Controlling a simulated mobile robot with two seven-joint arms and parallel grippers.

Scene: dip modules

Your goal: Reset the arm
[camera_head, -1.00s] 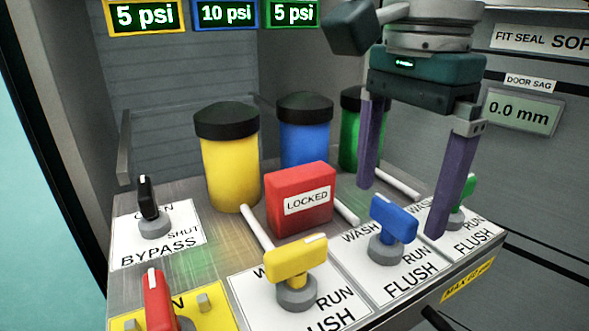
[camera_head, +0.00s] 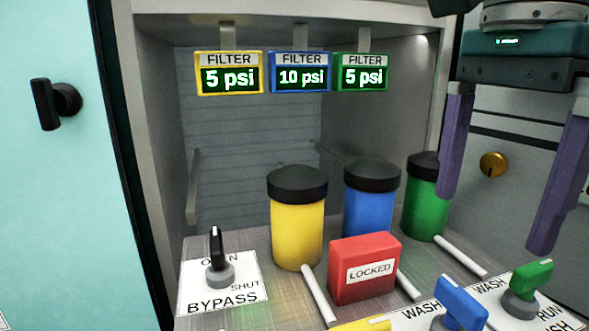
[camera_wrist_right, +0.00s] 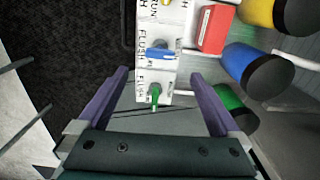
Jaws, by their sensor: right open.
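My right gripper (camera_head: 495,222) is open and empty at the right of the head view, its two purple fingers spread. It hangs above and behind the green valve handle (camera_head: 528,279), apart from it. In the right wrist view the fingers frame the green handle (camera_wrist_right: 155,94), with nothing held between them. My left gripper is in neither view.
A blue valve handle (camera_head: 461,303), a red LOCKED box (camera_head: 365,281) and a black bypass knob (camera_head: 217,250) stand on the panel. Behind are yellow (camera_head: 297,230), blue (camera_head: 369,212) and green (camera_head: 423,205) canisters. A teal door (camera_head: 60,200) is at left.

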